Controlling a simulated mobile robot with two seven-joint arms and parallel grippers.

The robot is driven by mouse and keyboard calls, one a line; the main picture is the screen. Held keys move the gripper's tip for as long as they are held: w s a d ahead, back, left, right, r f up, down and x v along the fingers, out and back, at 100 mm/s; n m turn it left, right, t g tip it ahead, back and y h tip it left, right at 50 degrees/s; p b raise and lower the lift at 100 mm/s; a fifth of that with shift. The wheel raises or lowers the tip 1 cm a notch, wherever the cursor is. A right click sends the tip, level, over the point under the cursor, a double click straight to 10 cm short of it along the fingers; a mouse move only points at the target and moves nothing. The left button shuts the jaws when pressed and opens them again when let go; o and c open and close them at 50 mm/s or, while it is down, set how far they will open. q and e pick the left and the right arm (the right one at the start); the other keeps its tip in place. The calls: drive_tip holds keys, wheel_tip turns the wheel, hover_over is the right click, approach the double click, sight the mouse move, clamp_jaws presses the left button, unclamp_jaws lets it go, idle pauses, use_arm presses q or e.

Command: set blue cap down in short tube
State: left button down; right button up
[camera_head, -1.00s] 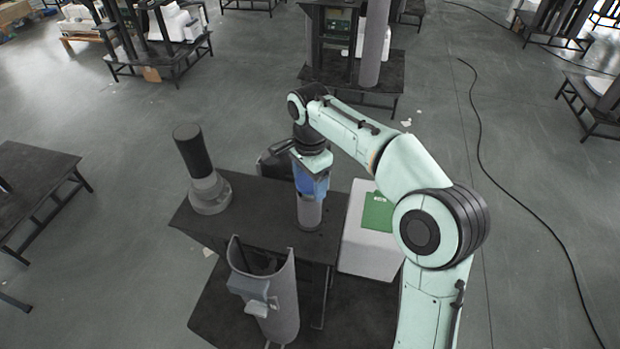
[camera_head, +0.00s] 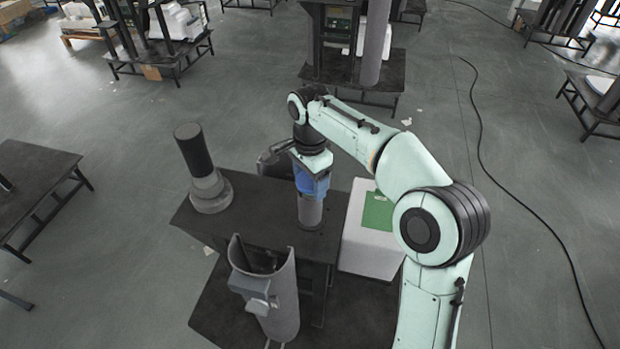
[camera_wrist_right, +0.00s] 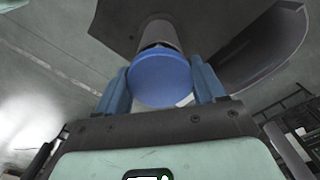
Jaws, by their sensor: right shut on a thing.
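The short grey tube (camera_head: 311,214) stands upright on the dark table (camera_head: 258,222). My right gripper (camera_head: 311,184) is directly above it, pointing down, with its blue fingers close to the tube's top. In the right wrist view the blue cap (camera_wrist_right: 160,76) lies between the two blue fingers of my right gripper (camera_wrist_right: 162,86), which is shut on it. The tube (camera_wrist_right: 160,34) shows just beyond the cap, in line with it. I cannot tell whether the cap is seated in the tube. The head view mostly hides the cap behind the fingers. My left gripper is not in view.
A grey base with a black column (camera_head: 194,150) stands at the table's left. An open curved grey shell (camera_head: 277,305) stands in front. A white box (camera_head: 365,250) with a green panel (camera_head: 378,212) is on the right. Open floor surrounds the table.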

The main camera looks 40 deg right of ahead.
drive_tip(key=shift+f, duration=0.35)
idle(1.0)
drive_tip(key=o, duration=1.1)
drive_tip(key=shift+r, duration=0.1)
drive_tip(key=shift+r+p, duration=1.4)
drive_tip(key=shift+r, duration=0.65)
drive_tip(key=shift+r+p, duration=0.85)
drive_tip(key=shift+r, duration=0.55)
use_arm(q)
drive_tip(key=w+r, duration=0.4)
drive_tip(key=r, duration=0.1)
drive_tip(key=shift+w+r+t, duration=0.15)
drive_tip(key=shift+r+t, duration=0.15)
use_arm(e)
drive_tip(key=shift+f, duration=0.1)
